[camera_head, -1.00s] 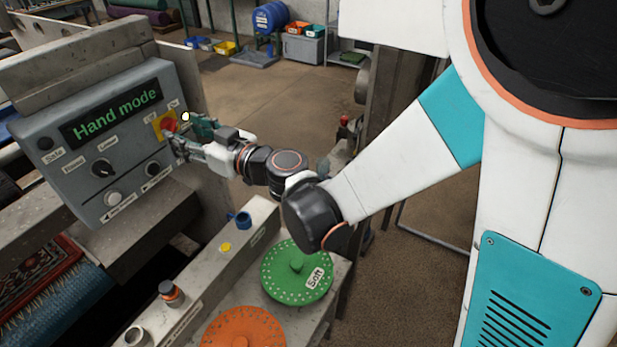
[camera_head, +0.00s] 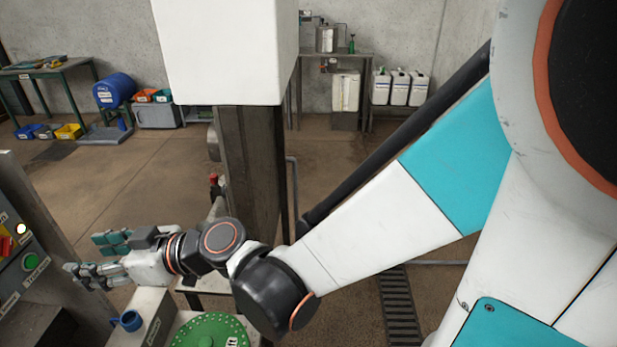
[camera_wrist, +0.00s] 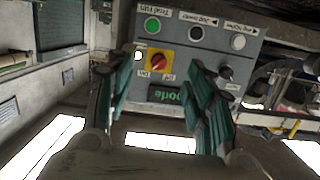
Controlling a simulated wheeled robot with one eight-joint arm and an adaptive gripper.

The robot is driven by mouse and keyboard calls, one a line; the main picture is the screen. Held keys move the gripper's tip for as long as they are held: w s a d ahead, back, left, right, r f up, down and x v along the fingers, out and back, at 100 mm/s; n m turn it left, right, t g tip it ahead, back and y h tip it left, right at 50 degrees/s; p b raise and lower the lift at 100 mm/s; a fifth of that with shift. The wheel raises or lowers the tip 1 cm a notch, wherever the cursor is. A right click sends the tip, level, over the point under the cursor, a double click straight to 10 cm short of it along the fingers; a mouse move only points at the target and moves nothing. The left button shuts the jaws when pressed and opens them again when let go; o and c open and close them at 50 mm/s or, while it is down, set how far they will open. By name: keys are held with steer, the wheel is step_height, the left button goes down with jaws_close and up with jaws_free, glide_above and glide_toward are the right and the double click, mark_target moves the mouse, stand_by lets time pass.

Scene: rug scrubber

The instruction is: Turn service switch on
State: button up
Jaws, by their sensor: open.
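The grey control panel (camera_head: 22,262) is cut off by the left edge in the head view.
A green push button (camera_wrist: 152,25), a black button (camera_wrist: 196,33) and a white button (camera_wrist: 237,41) line the panel, with a black selector (camera_wrist: 226,72) nearby. The green display (camera_wrist: 172,94) is partly hidden. Below my gripper are a blue cup (camera_head: 128,320) and green disc (camera_head: 210,332).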

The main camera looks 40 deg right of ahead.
steer(key=s+d+f+m+g+h+b, duration=0.1)
steer(key=s+d+f+m+h, duration=0.1)
steer(key=d, duration=0.4)
steer(key=s+d+f+m+g+h, duration=0.1)
steer(key=s+d+f+m+h, duration=0.1)
steer(key=d, duration=0.5)
steer(key=shift+s+f+m+h+b, duration=0.4)
steer(key=shift+s+f+h, duration=0.1)
steer(key=shift+s+h, duration=0.9)
steer(key=shift+w, duration=0.1)
steer(key=s+d+m+h, duration=0.2)
steer(key=s+d, duration=0.1)
steer(key=d, duration=0.2)
steer(key=s+d+f+m+g+h+b, duration=0.1)
steer(key=s+d+m+h, duration=0.1)
steer(key=d, duration=0.4)
steer(key=shift+s+f+h, duration=0.25)
steer(key=shift+s+h, duration=0.35)
steer(key=shift+s, duration=0.2)
